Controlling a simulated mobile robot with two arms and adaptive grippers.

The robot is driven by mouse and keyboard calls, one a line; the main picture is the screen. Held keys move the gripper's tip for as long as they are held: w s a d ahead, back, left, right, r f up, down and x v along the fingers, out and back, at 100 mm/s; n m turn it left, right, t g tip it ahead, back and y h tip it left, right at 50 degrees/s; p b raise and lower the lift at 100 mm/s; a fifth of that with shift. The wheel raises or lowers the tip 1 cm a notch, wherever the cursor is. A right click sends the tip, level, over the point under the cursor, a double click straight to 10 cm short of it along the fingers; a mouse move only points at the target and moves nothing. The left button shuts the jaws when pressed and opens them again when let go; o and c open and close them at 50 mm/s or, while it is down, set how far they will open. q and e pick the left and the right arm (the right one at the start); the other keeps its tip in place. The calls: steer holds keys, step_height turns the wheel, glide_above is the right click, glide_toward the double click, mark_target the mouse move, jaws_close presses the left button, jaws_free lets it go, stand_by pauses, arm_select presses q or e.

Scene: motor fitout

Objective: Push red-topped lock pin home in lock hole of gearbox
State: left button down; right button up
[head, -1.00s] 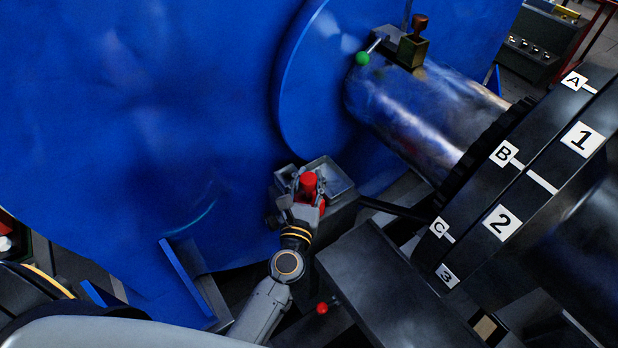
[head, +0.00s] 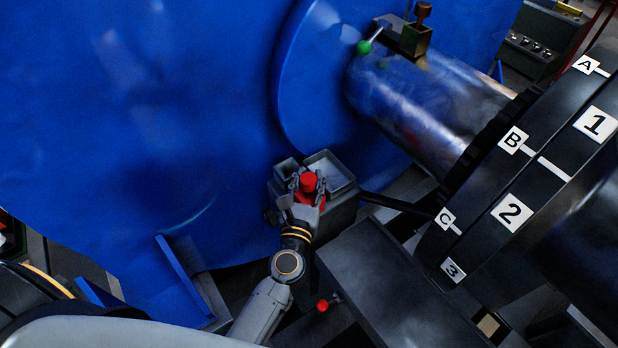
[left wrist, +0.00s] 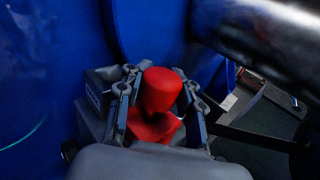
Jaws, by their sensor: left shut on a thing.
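The red-topped lock pin (head: 309,182) stands at the grey box below the shaft, its red cap upright. My left gripper (head: 308,190) has its fingers on both sides of the pin and is shut on it. In the left wrist view the red cap (left wrist: 161,88) shows between the two fingers, with a red part below it. The lower part of the pin and any lock hole are hidden by the gripper and the box. Which housing is the gearbox I cannot tell for certain. My right gripper is not in view.
A grey open-topped box (head: 345,205) surrounds the pin area, beside the large blue housing (head: 130,120). The steel shaft (head: 430,100) carries a green-knobbed lever (head: 364,47). The black labelled coupling (head: 500,190) stands right. A dark block (head: 395,280) lies close to my left arm.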

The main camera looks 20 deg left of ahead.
arm_select(q)
steer(key=c, duration=0.8)
jaws_free()
steer(key=shift+s+f, duration=0.1)
steer(key=shift+s, duration=0.15)
steer(key=s, duration=0.3)
steer(key=s+d, duration=0.1)
steer(key=s, duration=0.7)
steer(key=shift+s+d, duration=0.25)
steer(key=shift+d, duration=0.05)
